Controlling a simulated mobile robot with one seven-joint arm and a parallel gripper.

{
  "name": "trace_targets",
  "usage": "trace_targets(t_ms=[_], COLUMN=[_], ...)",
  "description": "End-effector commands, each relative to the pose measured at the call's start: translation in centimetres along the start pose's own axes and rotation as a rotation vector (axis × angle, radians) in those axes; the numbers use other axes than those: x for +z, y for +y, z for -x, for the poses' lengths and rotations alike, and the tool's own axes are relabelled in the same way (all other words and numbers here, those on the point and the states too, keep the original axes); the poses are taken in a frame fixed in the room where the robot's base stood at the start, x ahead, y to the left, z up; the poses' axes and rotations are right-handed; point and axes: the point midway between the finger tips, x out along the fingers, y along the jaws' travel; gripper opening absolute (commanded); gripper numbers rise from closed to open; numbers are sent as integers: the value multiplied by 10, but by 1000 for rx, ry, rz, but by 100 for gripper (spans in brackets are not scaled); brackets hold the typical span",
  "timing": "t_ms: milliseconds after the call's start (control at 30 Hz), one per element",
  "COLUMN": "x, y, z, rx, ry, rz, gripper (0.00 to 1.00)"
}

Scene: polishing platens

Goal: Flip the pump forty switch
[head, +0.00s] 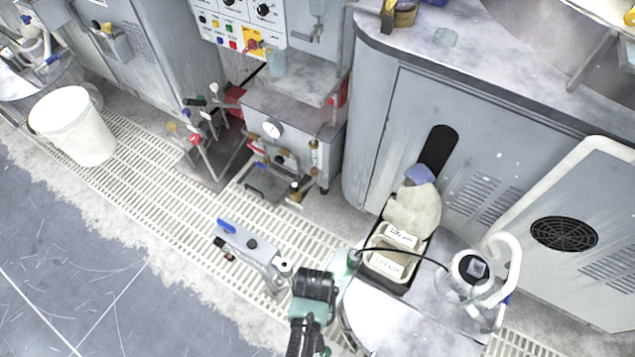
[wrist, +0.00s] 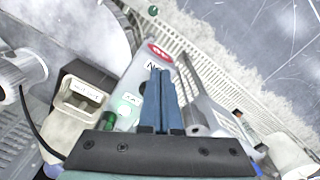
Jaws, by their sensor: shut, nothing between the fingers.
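No label reading pump forty can be made out in either view. In the head view, a white control panel (head: 240,22) with black knobs and small coloured buttons is on the wall at the top, well away from my arm. In the wrist view, my gripper (wrist: 161,76) has its blue fingers together and empty. Beyond the fingers is a pale grey box (wrist: 128,98) with a red oval mark and partly hidden lettering. I cannot tell whether the fingers touch it. In the head view, my arm comes in at bottom centre and its fingertips do not show clearly.
Labelled cream tubs (head: 391,265) stand in a dark tray right of my arm; a tub (wrist: 83,98) shows left of the fingers. A grey device with a blue end (head: 250,243) lies to the left. A white bucket (head: 75,128) stands far left. Open blue floor is lower left.

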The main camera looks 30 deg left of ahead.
Motion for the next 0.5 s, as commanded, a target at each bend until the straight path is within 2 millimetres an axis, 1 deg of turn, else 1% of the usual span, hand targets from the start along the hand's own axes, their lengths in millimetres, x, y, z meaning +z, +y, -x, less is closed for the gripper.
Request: trace_targets(t_ms=[33, 500], x=[0, 0], y=[0, 0], z=[8, 43], rx=[0, 0], ry=[0, -1], rz=[0, 0], gripper=[0, 0])
